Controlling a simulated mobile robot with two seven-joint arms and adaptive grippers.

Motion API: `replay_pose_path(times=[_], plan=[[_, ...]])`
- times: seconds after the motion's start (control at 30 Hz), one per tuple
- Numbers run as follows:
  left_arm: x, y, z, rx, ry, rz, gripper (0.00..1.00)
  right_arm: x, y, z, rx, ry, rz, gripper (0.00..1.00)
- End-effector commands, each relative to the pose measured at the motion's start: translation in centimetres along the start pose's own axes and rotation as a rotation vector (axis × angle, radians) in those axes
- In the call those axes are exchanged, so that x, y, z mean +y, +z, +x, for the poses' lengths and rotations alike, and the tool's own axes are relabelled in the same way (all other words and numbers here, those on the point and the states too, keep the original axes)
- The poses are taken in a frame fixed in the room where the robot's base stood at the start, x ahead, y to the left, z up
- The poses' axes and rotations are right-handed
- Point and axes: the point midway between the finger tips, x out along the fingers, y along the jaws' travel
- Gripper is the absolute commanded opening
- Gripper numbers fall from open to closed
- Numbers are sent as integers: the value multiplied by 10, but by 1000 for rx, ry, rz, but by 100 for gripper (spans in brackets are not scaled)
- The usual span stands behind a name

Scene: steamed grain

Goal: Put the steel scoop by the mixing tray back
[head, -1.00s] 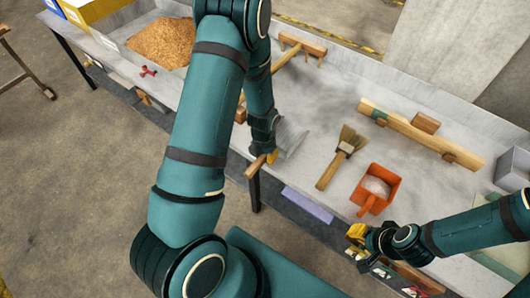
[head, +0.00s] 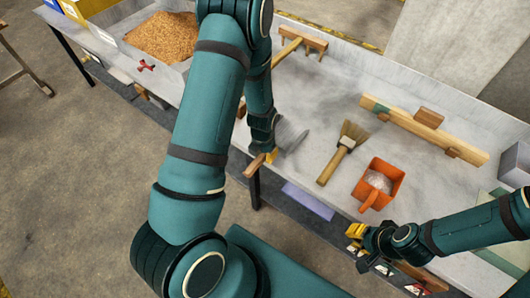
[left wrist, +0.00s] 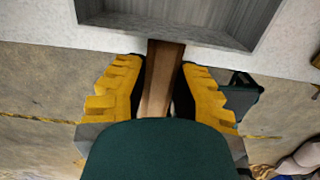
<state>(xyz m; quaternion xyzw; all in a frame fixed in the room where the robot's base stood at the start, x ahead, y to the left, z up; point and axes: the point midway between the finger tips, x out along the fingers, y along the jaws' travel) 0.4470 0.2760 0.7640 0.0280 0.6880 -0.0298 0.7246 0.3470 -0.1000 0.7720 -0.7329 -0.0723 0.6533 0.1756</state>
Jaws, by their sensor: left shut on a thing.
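The steel scoop (head: 291,133) has a grey metal pan and a wooden handle (head: 256,165). My left gripper (head: 268,156) is shut on the handle, near the front edge of the bench. In the left wrist view the wooden handle (left wrist: 162,85) lies between the yellow fingers (left wrist: 160,95), and the grey pan (left wrist: 165,38) shows at the top. A heap of brown grain (head: 165,38) lies in a tray at the back left, partly hidden by my left arm. My right gripper (head: 357,238) is at the front right; its finger opening is unclear.
A brush (head: 343,150) and an orange scoop (head: 394,178) with pale contents lie right of the steel scoop. A wooden rail (head: 420,130) lies behind them. A wooden rake (head: 300,42) lies at the back. A red object (head: 146,65) is by the grain.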

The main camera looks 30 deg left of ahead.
Motion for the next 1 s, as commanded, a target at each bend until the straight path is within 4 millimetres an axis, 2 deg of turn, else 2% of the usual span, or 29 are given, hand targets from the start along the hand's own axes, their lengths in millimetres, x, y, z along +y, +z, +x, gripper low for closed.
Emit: replay_pose_path(times=[0.77, 0.8, 0.83, 1.0], plan=[[0, 0, 8, -2, 0, 0, 0, 2, 0, 6, 0, 0, 0, 39], [0, 0, 7, -2, 0, 1, 44, 2, 0, 6, 0, 0, 0, 39], [0, 0, 7, -2, 0, 1, 54, 2, 0, 6, 0, 0, 0, 39], [0, 0, 7, -1, 0, 1, 55, 2, 0, 6, 0, 0, 0, 39]])
